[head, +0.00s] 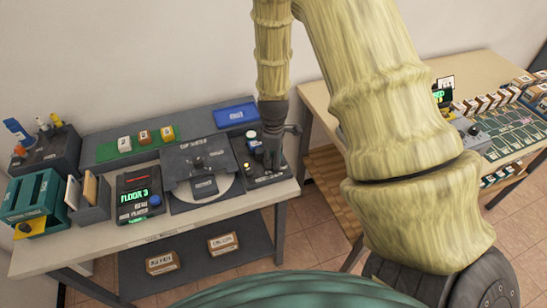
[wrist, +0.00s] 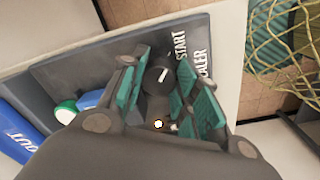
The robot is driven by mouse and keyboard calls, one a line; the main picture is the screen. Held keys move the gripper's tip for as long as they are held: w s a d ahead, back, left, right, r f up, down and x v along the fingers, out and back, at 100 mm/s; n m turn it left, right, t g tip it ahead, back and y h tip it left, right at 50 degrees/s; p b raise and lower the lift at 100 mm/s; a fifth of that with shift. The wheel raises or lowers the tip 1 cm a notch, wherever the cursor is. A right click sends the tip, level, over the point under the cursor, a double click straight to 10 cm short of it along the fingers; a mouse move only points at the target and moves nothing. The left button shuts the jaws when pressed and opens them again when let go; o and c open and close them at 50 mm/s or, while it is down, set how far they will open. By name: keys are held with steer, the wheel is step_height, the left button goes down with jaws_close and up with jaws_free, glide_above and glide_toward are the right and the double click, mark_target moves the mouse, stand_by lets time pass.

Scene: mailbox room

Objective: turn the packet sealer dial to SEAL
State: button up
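The packet sealer (head: 268,178) is a dark panel at the right end of the left bench; it fills the middle of the wrist view (wrist: 100,58). Its dial (wrist: 158,75) is a dark round knob with a white pointer line slanting toward the upper right of the wrist view. The labels START and part of SEALER show beside it; no SEAL mark is readable. My gripper (wrist: 160,88) points down over the panel, its teal-padded fingers open on either side of the dial. Contact cannot be told. In the head view my gripper (head: 271,155) hides the dial.
A small lit lamp (wrist: 158,124) is on the panel near my fingers. A blue container with a green-and-white top (wrist: 65,110) stands close by. A blue tray (head: 236,115) lies behind.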

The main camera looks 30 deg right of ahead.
steer(key=shift+m, duration=0.4)
steer(key=m+p, duration=0.1)
steer(key=m, duration=0.4)
steer(key=shift+r+m, duration=0.1)
steer(key=shift+m, duration=0.2)
steer(key=m+p, duration=0.1)
steer(key=m, duration=0.4)
steer(key=shift+w+m, duration=0.1)
steer(key=shift+m, duration=0.2)
steer(key=shift+m+p, duration=0.3)
steer(key=o, duration=1)
step_height(320, 180, up, 12)
steer(key=shift+a, duration=0.15)
